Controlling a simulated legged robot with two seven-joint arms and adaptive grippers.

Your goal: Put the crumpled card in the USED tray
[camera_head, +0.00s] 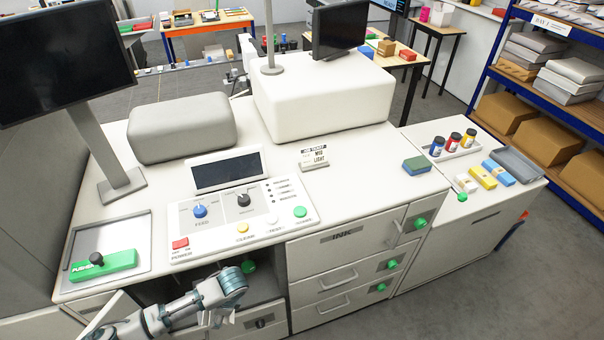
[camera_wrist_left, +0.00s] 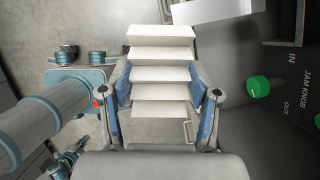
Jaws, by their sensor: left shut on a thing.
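The crumpled card (camera_wrist_left: 160,75) is white and folded in zigzag pleats. In the left wrist view it sits between the two blue-padded fingers of my left gripper (camera_wrist_left: 162,92), which is shut on it. In the head view my left arm crosses the lower left edge in front of the machine's open lower bay; the fingers and card cannot be made out there. No tray marked USED can be read in either view. My right gripper is not identifiable in these frames.
A green jam knob (camera_wrist_left: 259,87) is close right of the gripper, on the machine's dark panel. A white panel (camera_wrist_left: 212,10) is beyond the card. On the machine top are a green pusher (camera_head: 104,265) and controls (camera_head: 240,215). A grey tray (camera_head: 517,166) lies far right.

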